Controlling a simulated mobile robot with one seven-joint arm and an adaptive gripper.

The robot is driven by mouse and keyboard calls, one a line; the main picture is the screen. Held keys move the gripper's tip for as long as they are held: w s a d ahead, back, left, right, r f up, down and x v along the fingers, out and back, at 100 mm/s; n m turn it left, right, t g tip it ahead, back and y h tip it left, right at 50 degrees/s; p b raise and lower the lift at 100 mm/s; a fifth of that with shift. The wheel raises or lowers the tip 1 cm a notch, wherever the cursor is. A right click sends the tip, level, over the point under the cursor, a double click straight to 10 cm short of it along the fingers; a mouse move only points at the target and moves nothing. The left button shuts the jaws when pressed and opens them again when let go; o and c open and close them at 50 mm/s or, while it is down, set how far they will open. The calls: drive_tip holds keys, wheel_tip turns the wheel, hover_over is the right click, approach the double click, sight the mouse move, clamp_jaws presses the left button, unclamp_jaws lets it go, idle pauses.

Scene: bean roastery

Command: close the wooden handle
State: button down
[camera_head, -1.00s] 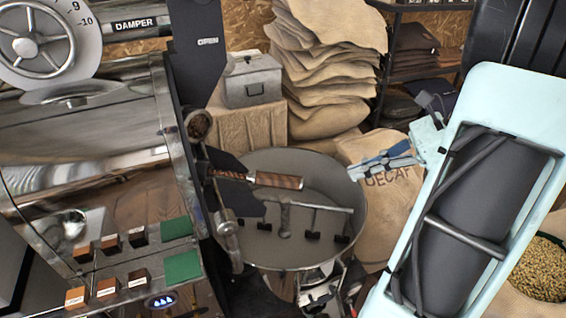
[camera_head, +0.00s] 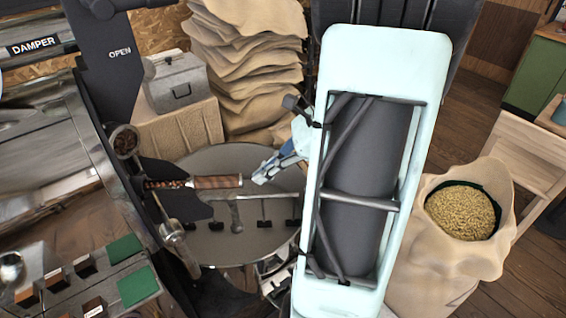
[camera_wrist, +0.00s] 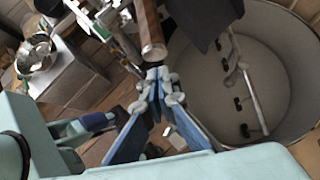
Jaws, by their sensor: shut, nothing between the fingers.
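The wooden handle (camera_head: 205,182) sticks out sideways from the roaster front, over the round cooling pan (camera_head: 240,157). In the wrist view the handle (camera_wrist: 151,32) comes down from the top, its round end just above my fingertips. My gripper (camera_head: 262,177) is shut and empty, its tips close to the handle's free end in the head view. In the wrist view my gripper (camera_wrist: 158,75) points up at that end. I cannot tell whether the tips touch the handle.
Stirring arms stand inside the pan. A grey metal box (camera_head: 176,82) and stacked sacks (camera_head: 248,60) stand behind it. A sack of beans (camera_head: 462,212) stands open at the right. The roaster body (camera_head: 60,190) fills the left.

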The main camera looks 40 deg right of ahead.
sight(203, 178)
drive_tip(key=shift+w+a, duration=0.5)
drive_tip(key=shift+a, duration=0.3)
drive_tip(key=w+a, duration=0.2)
drive_tip(key=a, duration=0.1)
drive_tip(key=w+a, duration=0.1)
drive_tip(key=a, duration=0.2)
drive_tip(key=w+a+p, duration=0.1)
drive_tip(key=w+a, duration=0.1)
drive_tip(key=a, duration=0.1)
drive_tip(key=shift+w+a+r, duration=0.1)
drive_tip(key=shift+w+a, duration=0.25)
drive_tip(key=shift+d, duration=0.1)
